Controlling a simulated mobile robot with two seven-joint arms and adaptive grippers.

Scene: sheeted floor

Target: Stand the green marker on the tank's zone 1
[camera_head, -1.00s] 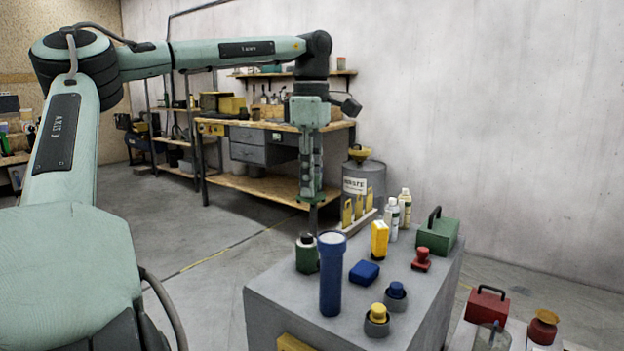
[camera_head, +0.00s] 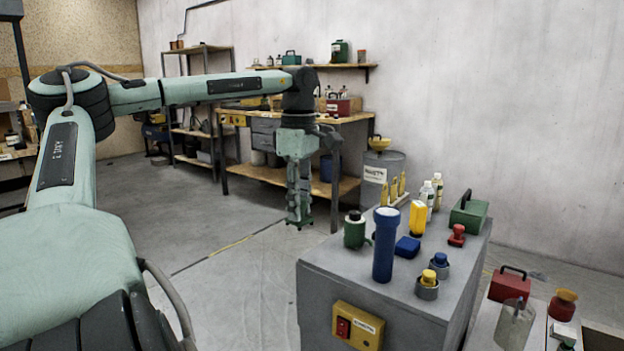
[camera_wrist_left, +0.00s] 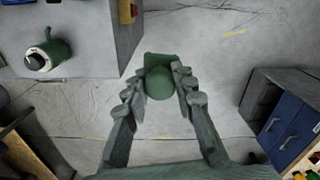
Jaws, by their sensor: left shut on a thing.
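My left gripper (camera_head: 298,208) hangs pointing down over open floor, left of the grey cabinet (camera_head: 375,306). It is shut on the green marker (camera_head: 299,223), whose green lower end shows just under the fingers. In the left wrist view the marker (camera_wrist_left: 158,84) is a round green body with a squarish green part behind it, between the two fingers (camera_wrist_left: 159,72). The fingers hide its sides. The marker is clear of the cabinet. I cannot pick out the tank or a zone 1 label. My right gripper is out of view.
The cabinet top holds a green canister (camera_head: 355,231), a blue cylinder (camera_head: 384,250), a blue block (camera_head: 407,247), a yellow bottle (camera_head: 417,218) and a green case (camera_head: 468,213). A waste drum (camera_head: 384,168) and workbench (camera_head: 290,178) stand behind. The left floor is free.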

